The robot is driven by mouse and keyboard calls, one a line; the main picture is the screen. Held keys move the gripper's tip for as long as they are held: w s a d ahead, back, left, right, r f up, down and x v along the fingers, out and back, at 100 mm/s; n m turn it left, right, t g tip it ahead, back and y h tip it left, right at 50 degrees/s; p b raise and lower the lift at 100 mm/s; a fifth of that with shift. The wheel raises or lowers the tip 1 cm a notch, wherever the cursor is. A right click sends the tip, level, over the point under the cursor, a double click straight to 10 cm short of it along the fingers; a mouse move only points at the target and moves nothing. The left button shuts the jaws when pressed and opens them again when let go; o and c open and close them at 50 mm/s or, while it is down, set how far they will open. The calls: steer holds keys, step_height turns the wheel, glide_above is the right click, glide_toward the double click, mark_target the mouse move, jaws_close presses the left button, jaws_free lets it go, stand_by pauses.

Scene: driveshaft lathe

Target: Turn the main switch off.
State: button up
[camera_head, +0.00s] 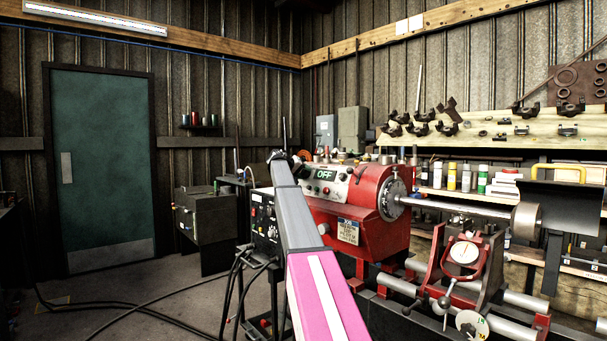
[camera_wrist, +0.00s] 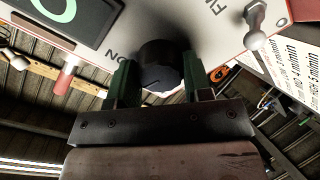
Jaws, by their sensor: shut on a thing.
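The main switch appears to be a dark round knob (camera_wrist: 158,62) on the pale panel of the red lathe. In the wrist view an upside-down ON label is beside it, and another label is cut off at the top edge. My gripper (camera_wrist: 158,82) is shut on the knob, one green finger on each side. A thin line shows on the knob's face; I cannot tell which setting it marks. In the head view, a display (camera_head: 324,174) on the panel reads OFF in green. My gripper (camera_head: 287,160) is at the panel's left end there, and the knob is hidden.
The red lathe (camera_head: 350,222) stands right of my arm, with its chuck (camera_head: 394,200) and shaft to the right. In the wrist view, a red push button (camera_wrist: 64,78) and a metal toggle lever (camera_wrist: 255,25) are near the knob. Cables lie on the floor at left.

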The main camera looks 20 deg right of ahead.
steer(key=shift+n, duration=1.1)
steer(key=o, duration=0.9)
steer(key=shift+a, duration=0.1)
steer(key=v, duration=1)
steer(key=shift+s+a+r, duration=0.1)
steer(key=shift+a+r, duration=0.1)
steer(key=shift+a, duration=0.1)
